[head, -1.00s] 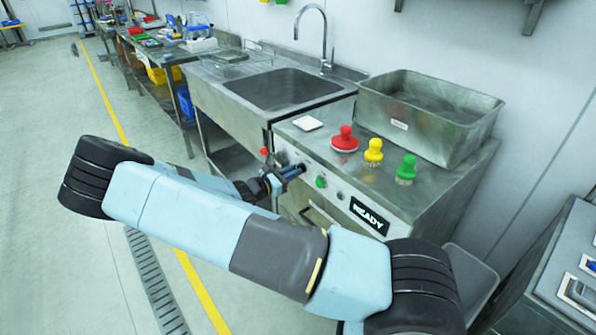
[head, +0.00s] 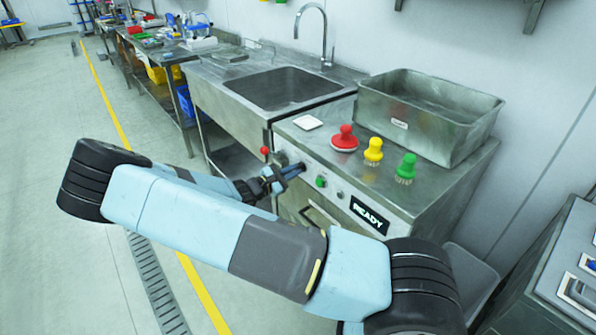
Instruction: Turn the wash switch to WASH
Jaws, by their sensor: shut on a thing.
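The machine's front panel (head: 384,206) carries a row of small controls and a black "READY" label (head: 370,215). My gripper (head: 299,169) is at the left part of this panel, left of a green button (head: 321,182). Its dark fingers are shut at the panel face on what appears to be the wash switch. The fingers hide the switch, so its pointer and the WASH marking cannot be read.
A red knob (head: 265,150) sits at the panel's left end, close to my gripper. A grey control (head: 340,194) is right of the green button. Red (head: 345,139), yellow (head: 373,151) and green (head: 405,168) brushes and a metal tub (head: 398,124) stand on top.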

